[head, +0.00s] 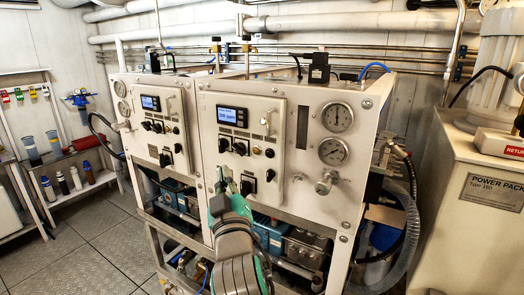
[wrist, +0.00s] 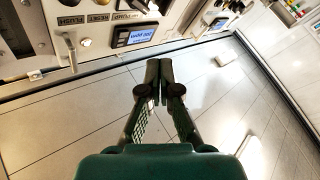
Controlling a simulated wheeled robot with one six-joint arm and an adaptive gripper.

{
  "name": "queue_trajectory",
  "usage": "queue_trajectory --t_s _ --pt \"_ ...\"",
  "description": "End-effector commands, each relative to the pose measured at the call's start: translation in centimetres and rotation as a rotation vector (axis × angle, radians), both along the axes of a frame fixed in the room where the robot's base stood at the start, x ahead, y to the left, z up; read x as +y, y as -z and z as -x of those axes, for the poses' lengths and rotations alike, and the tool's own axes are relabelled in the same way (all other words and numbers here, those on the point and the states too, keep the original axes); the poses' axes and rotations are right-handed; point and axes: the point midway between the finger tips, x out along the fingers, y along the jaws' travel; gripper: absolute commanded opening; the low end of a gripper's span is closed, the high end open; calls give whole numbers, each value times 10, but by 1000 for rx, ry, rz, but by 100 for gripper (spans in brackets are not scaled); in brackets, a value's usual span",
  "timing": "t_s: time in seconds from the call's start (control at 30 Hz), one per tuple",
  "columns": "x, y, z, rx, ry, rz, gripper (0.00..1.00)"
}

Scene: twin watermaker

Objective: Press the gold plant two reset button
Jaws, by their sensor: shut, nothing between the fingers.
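The plant two panel (head: 262,106) is the right of two pale control panels in the head view. A small gold-coloured reset button (head: 257,150) is on it, right of two black knobs and below the display. In the wrist view, part of a panel with a RESET label (wrist: 98,17) crosses the top edge; the button by it is mostly cut off. My gripper (head: 220,182) is in front of the panel's lower left, apart from the button. In the wrist view my gripper (wrist: 160,92) has its fingers together, with nothing between them, over floor.
The lit display (head: 233,116) and a black switch (head: 246,187) are near the button. Two gauges (head: 337,117) and a valve knob (head: 326,182) are to the right. The plant one panel (head: 160,127) is to the left. Open floor (head: 90,250) lies at lower left.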

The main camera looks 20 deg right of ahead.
Motion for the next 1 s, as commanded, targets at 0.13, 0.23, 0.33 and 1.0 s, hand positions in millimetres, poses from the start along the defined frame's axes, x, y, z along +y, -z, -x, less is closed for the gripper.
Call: queue_trajectory --t_s 0.13,0.23,0.33,1.0 --pt "0 -8 -2 -6 6 0 0" --pt "0 -8 -2 -5 7 0 0" --pt "0 -8 -2 -5 7 0 0" --pt "-43 -8 -32 -5 10 -1 0"
